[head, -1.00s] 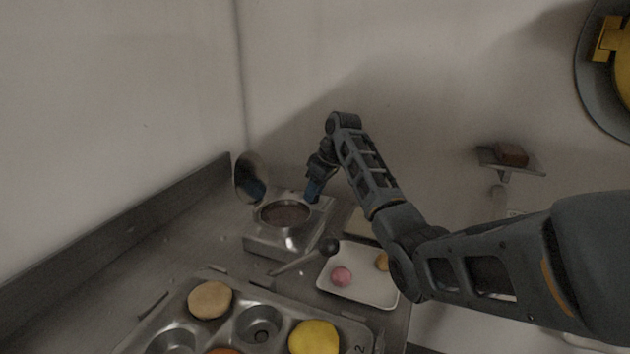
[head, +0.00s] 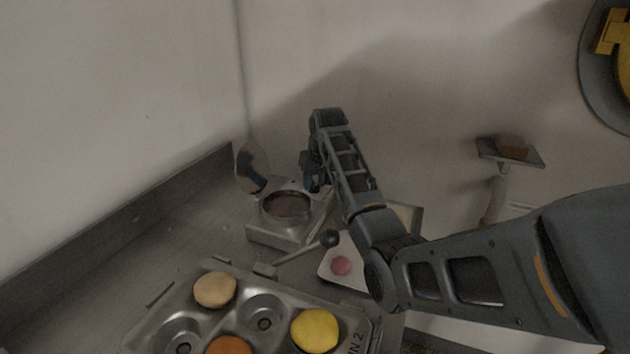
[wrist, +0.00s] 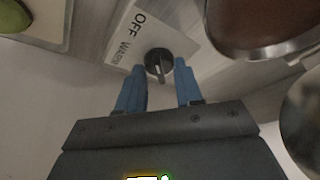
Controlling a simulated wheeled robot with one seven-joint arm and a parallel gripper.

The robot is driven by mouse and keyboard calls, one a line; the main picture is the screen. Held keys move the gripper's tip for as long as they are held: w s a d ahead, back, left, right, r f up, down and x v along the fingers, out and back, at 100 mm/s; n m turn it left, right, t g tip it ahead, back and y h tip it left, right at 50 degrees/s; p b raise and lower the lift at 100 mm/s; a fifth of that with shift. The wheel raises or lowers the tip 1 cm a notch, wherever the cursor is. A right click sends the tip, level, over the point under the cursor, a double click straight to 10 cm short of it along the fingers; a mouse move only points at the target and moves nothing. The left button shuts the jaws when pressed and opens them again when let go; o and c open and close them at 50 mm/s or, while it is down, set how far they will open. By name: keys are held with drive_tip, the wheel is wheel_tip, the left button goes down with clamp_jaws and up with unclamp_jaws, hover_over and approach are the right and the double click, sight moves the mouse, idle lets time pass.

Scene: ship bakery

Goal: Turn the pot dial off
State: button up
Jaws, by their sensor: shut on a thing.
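The pot dial (wrist: 155,62) is a small dark round knob on a pale panel, with the words OFF and WARM printed to its left in the wrist view. My gripper (wrist: 159,66) has its two blue fingers on either side of the dial and is shut on it. The dial's exact pointing direction is hard to read. The pot (head: 288,205) is a square metal warmer with brown contents, and its round lid (head: 252,168) stands raised behind. In the head view my gripper (head: 311,184) is just right of the pot, partly hidden by my arm; the dial is hidden there.
A muffin tin (head: 262,283) with several round pieces lies in front of the pot. A dark-knobbed handle (head: 328,238) lies between the pot and a white tray (head: 350,272) holding a pink ball. A wall (head: 420,80) stands close behind.

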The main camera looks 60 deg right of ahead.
idle(0.4)
drive_tip(key=o, duration=1)
drive_tip(key=b+v, duration=0.1)
drive_tip(key=v, duration=0.6)
drive_tip(key=shift+r, duration=0.35)
drive_tip(key=shift+a, duration=0.1)
drive_tip(key=shift+s, duration=0.15)
